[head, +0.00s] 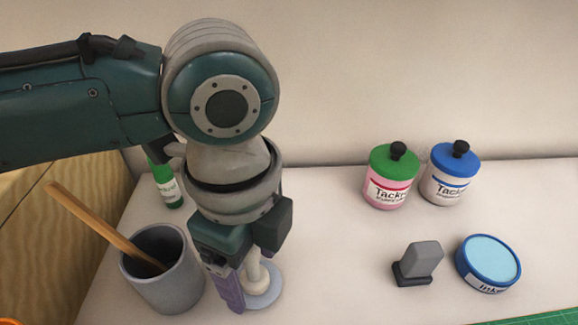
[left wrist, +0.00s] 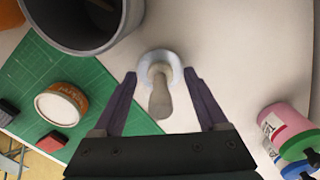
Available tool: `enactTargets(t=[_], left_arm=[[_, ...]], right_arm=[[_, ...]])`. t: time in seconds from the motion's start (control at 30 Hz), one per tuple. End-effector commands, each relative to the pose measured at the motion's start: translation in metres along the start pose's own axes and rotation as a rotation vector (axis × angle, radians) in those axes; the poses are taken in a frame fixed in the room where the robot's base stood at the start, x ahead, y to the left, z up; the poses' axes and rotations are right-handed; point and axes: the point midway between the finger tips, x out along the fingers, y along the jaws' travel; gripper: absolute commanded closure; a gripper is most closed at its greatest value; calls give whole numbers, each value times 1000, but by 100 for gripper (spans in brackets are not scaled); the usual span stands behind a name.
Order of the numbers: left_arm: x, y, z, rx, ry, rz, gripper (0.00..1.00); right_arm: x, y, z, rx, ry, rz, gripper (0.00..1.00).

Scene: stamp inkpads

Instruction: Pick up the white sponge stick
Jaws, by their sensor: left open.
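The white sponge stick (head: 256,276) stands upright on the table with a pale, round, bluish-white foot at its bottom. In the left wrist view the sponge stick (left wrist: 160,98) is seen from above, its handle pointing toward the camera. My left gripper (head: 240,296) points down at it and is open. In the left wrist view its purple fingers (left wrist: 160,76) are on either side of the stick, with visible gaps to both. In the head view the gripper partly hides the stick. My right gripper is in neither view.
A grey cup (head: 161,280) with a wooden-handled tool stands close left of the gripper. A green bottle (head: 165,187) is behind. To the right are a grey stamp (head: 419,262), a blue inkpad (head: 488,264) and two jars (head: 388,185). A green mat (left wrist: 92,88) holds an orange inkpad (left wrist: 62,102).

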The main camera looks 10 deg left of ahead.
Motion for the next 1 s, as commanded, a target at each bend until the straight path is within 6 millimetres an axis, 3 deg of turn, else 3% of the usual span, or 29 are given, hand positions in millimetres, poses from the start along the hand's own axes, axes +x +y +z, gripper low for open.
enactTargets(t=[0.1,0.73,1.0], left_arm=[[-1,0,0,0,1,0,28],[-1,0,0,0,1,0,99],[-1,0,0,-1,1,0,100]], right_arm=[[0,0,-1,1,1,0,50],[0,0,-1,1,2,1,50],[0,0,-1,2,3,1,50]])
